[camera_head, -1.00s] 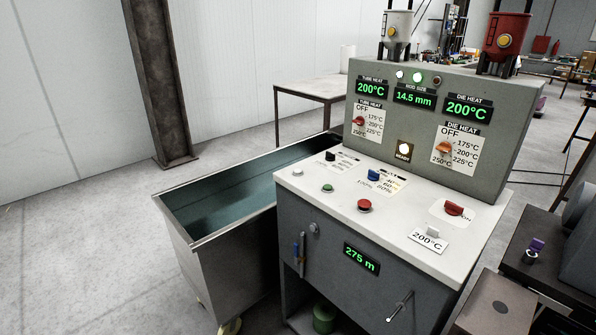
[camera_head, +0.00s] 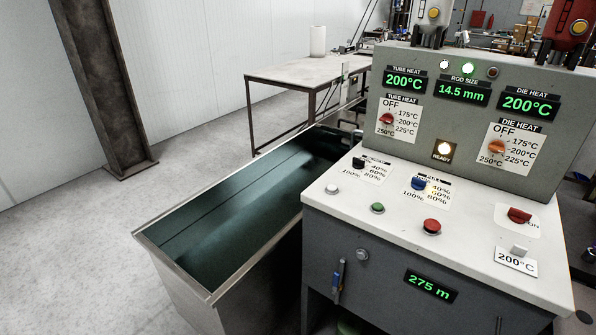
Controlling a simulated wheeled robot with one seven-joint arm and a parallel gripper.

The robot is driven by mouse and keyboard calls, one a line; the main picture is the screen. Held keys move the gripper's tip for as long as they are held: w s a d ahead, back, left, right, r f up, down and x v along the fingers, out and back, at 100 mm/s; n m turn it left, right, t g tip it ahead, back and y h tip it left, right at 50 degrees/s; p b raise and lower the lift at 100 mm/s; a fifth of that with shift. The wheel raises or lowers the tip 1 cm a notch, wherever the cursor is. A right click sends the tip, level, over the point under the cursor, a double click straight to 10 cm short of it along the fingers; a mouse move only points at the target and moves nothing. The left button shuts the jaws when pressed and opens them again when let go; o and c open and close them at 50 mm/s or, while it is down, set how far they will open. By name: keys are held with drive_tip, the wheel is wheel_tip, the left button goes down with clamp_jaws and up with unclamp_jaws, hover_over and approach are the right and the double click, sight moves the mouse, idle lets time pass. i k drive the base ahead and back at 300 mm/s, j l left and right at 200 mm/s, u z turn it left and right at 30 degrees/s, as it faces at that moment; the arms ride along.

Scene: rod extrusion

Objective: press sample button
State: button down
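The control console (camera_head: 470,262) stands at the right, with a white sloped top. A white button (camera_head: 332,189), a green button (camera_head: 377,208) and a red button (camera_head: 431,226) sit along its front edge. None of them has a readable label, so I cannot tell which is the sample button. The upright panel shows tube heat 200°C, rod size 14.5 mm (camera_head: 462,93) and die heat 200°C. The ready light (camera_head: 445,149) is lit. A front display (camera_head: 431,286) reads 275 m. My gripper is not in view.
A long open metal tank (camera_head: 225,225) stands against the console's left side. A steel column (camera_head: 100,90) rises at the left. A table (camera_head: 305,76) with a white roll stands behind. Floor (camera_head: 70,260) left of the tank is clear.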

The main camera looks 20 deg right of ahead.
sight(330, 188)
drive_tip(key=i+j, duration=0.3)
drive_tip(key=j, duration=0.15)
drive_tip(key=i+j+z, duration=0.1)
drive_tip(key=i+j, duration=0.25)
drive_tip(key=j, duration=0.15)
